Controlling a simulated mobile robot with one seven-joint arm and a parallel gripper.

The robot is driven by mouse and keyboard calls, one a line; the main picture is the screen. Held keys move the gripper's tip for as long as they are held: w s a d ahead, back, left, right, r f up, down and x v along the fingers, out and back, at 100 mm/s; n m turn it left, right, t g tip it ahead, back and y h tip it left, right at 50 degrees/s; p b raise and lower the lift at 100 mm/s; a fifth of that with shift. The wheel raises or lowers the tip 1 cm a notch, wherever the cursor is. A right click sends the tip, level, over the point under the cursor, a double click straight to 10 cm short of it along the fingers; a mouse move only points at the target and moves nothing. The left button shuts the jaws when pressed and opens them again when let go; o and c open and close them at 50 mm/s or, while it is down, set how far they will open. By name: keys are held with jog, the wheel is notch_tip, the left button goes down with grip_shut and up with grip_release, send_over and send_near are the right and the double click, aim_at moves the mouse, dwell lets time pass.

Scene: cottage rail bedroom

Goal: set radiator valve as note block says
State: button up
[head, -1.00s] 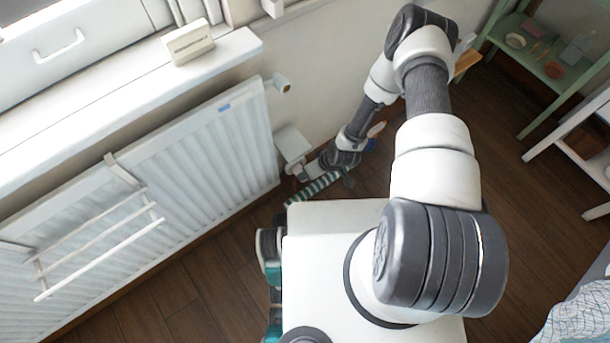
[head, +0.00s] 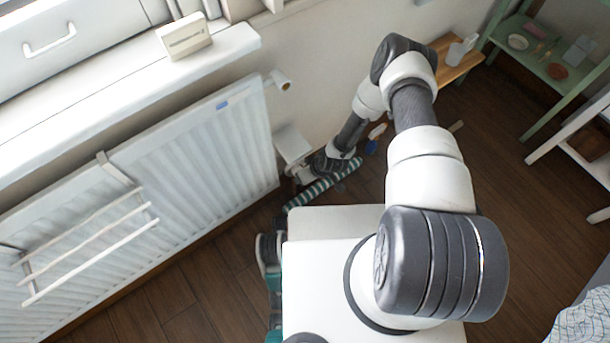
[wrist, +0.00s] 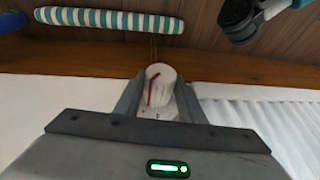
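A white round knob (wrist: 160,86) with a red mark on it shows in the wrist view between the two fingers of my gripper (wrist: 160,95). The fingers flank it closely, and I cannot tell whether they press on it. In the head view my gripper (head: 303,172) is low by the wall, just right of the radiator's lower right end; the knob is not discernible there. The white ribbed radiator (head: 200,150) is under the windowsill and also at the right of the wrist view (wrist: 265,125). The note block (head: 184,37) stands on the sill; its writing is too small to read.
A white cylinder (head: 280,80) sticks out beside the radiator's top corner. A drying rack (head: 90,240) hangs on the radiator. A striped roll (head: 325,184) lies on the floor near my gripper. A green shelf (head: 545,60) stands at the right, with bare floor before it.

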jog(key=shift+c, duration=0.9)
jog(key=shift+d, duration=0.1)
jog(key=shift+w+d+m+g+y, duration=0.1)
jog(key=shift+m+g+y, duration=0.15)
jog(key=shift+y, duration=0.35)
jog(key=shift+w+d+m+g+y, duration=0.15)
jog(key=shift+g+y, duration=0.2)
jog(key=shift+y, duration=0.25)
jog(key=shift+w+d+f+m+g+y, duration=0.1)
jog(key=shift+f+m+g+y, duration=0.1)
jog(key=shift+g+y, duration=0.6)
jog(key=shift+d+f+m+g+y, duration=0.15)
jog(key=shift+g+y, duration=0.25)
jog(key=shift+y, duration=0.8)
jog(key=shift+a+r, duration=0.1)
jog(key=o, duration=1)
jog(key=shift+o, duration=0.2)
